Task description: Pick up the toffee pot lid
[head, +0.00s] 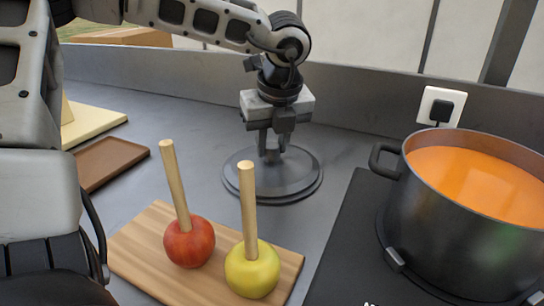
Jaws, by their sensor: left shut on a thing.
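The toffee pot lid (240,183) is a round, dark grey disc with a raised rim. It lies flat at the counter's middle, or very close above it; I cannot tell which. My left gripper (272,155) points straight down over the lid's centre, its fingers shut on the lid's knob, which the fingers mostly hide. The toffee pot (470,225), a dark pot full of orange toffee, stands uncovered at the right. My right gripper is not in view.
In front of the lid, a wooden board (150,232) holds a red apple (189,243) and a yellow apple (252,270), both with upright sticks. The pot stands on a black hob (345,240). A brown slab (108,160) lies at the left. A plug (441,109) is on the back wall.

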